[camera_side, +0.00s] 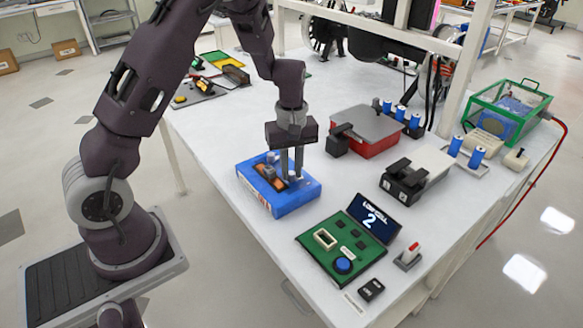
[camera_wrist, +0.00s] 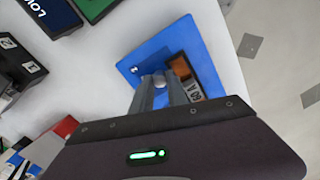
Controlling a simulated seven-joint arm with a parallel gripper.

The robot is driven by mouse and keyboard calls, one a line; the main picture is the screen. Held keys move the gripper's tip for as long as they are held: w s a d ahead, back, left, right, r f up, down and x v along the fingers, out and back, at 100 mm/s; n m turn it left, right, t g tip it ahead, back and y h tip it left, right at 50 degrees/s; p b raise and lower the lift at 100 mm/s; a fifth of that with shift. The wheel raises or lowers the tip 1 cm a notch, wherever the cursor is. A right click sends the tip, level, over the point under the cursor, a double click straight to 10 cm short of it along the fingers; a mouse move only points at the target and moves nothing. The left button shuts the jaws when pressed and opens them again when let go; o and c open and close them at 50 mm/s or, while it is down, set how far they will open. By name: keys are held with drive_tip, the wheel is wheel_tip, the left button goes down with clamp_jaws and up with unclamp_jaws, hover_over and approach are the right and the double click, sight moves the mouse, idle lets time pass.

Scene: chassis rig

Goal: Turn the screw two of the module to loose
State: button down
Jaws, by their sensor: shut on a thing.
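The blue module (camera_side: 292,203) lies on the white table, with an orange part and dark parts in its recess. It also shows in the wrist view (camera_wrist: 185,42), with a label beside the orange piece. My gripper (camera_side: 292,178) points down over the module. In the wrist view my gripper (camera_wrist: 161,88) is shut on a small pale round screw head (camera_wrist: 160,80) at the module's near edge. Another small screw (camera_wrist: 134,69) sits at the module's left corner, clear of the fingers. I cannot read any number on the screws.
A green board (camera_side: 318,262) with a blue button and a display (camera_side: 374,218) reading "LOW CELL 2" stands in front. Bare table surrounds the module.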

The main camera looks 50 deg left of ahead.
sight(292, 173)
drive_tip(key=shift+n, duration=1.9)
drive_tip(key=c, duration=1.3)
unclamp_jaws()
wheel_tip(292, 173, up, 7)
drive_tip(key=shift+r, duration=0.1)
